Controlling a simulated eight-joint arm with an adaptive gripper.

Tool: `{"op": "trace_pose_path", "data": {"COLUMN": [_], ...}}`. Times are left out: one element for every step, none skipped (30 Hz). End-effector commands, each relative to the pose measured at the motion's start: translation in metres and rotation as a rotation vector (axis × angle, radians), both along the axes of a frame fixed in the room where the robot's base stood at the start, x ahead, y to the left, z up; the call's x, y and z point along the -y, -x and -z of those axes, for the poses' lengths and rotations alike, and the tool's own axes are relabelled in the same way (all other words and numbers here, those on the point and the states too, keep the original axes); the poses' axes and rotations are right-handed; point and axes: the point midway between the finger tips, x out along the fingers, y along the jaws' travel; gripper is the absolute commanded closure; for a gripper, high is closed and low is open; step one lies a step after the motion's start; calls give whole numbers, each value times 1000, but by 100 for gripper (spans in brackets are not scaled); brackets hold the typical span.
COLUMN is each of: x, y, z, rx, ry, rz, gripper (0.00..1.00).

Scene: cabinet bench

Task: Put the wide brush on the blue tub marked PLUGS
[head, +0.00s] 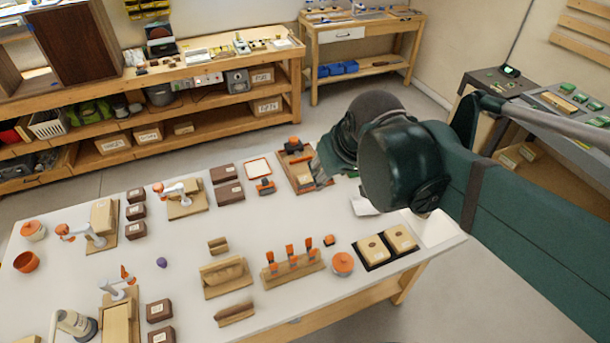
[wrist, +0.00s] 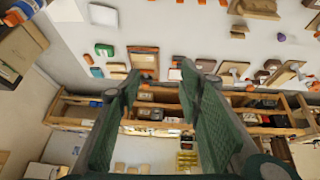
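I cannot pick out the wide brush for certain in either view. Three orange-handled tools (head: 290,256) stand in a wooden rack on the white table; I cannot tell whether one is a brush. Small blue tubs (head: 338,68) sit on the lower shelf of the far bench in the head view; any marking is too small to read. My gripper (wrist: 162,75) shows in the wrist view with its two green fingers spread apart and nothing between them. In the head view my arm hides most of it, above the far right part of the table.
The white table (head: 200,258) holds wooden blocks, brown boxes, orange pots and small clamps. A black tray with two tan blocks (head: 387,247) lies near its right edge. A long wooden bench (head: 225,62) with loaded shelves stands behind, with open floor between.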

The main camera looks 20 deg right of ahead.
Motion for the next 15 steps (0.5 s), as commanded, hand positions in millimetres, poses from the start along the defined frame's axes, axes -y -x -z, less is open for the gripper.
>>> {"op": "trace_pose_path", "data": {"x": [-10,-15,-21,-26,-30,-35,-38,-41,-45,-47,-49,-51,-53,-53,-54], "y": [7,10,15,18,20,24,27,29,32,33,35,37,38,38,39], "z": [2,3,4,5,6,8,9,9,10,11,11,12,13,13,13], "rx": [14,22,32,40,48,57,63,69,76,80,84,88,90,92,94], "ry": [-7,-10,-18,-22,-27,-33,-37,-40,-45,-49,-51,-55,-56,-58,-60], "rz": [-7,-9,-10,-12,-13,-15,-17,-17,-18,-18,-20,-21,-20,-21,-19], "gripper": [64,64,64,64,64,64,64,64,64,64,64,64,64,64,64]}}
